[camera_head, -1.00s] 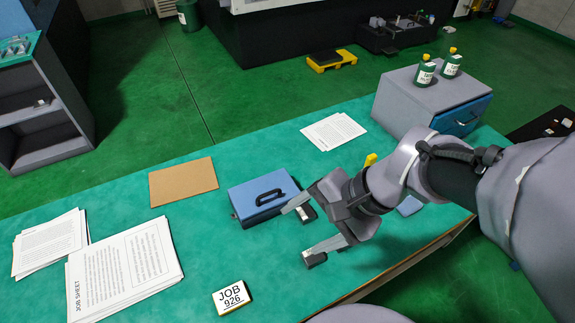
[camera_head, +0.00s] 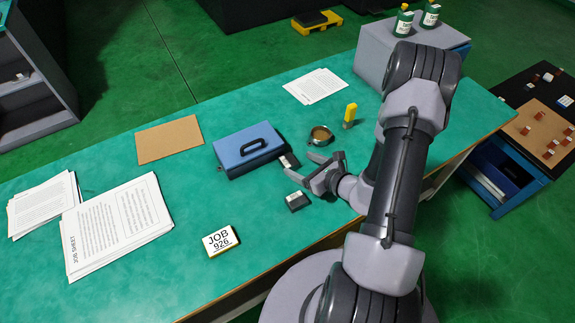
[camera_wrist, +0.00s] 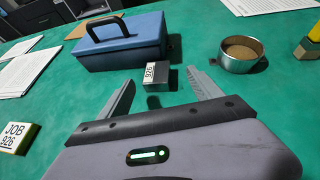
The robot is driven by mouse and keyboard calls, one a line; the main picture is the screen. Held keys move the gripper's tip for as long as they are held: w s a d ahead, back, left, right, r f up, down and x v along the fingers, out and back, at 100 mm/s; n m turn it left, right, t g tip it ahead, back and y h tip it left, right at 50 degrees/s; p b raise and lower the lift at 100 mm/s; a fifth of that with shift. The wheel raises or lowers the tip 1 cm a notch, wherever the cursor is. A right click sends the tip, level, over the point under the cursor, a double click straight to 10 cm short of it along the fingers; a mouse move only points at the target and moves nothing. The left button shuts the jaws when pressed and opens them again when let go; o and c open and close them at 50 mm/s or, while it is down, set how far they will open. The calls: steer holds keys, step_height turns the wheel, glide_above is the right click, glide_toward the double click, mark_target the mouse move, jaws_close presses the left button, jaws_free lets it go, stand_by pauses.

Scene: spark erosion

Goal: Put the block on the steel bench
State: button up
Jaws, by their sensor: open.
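A small dark block (camera_head: 290,161) with a white label stands on the green bench top near the right end of the blue toolbox. In the wrist view the block (camera_wrist: 158,86) reads 926 and sits just ahead of and between the fingertips, not gripped. My gripper (camera_head: 299,166) is open and low over the bench, its fingers pointing toward the toolbox. A second dark block (camera_head: 297,201) with a pale label lies beside my gripper, nearer the front edge; its label is unreadable. I cannot make out a steel bench for certain.
The blue toolbox (camera_head: 249,150) stands behind the labelled block. A round metal dish (camera_head: 320,136) and a yellow object (camera_head: 350,115) are to the right. A JOB 926 card (camera_head: 220,241) lies front left, near paper sheets (camera_head: 118,225). A grey drawer unit (camera_head: 385,68) stands far right.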

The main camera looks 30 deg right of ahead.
mark_target(289, 161)
steer(key=x, duration=0.2)
steer(key=b+x, duration=0.1)
steer(key=x, duration=0.1)
steer(key=b+x, duration=0.1)
steer(key=x, duration=0.1)
steer(key=shift+a+f, duration=0.1)
steer(key=shift+a, duration=0.25)
jaws_close()
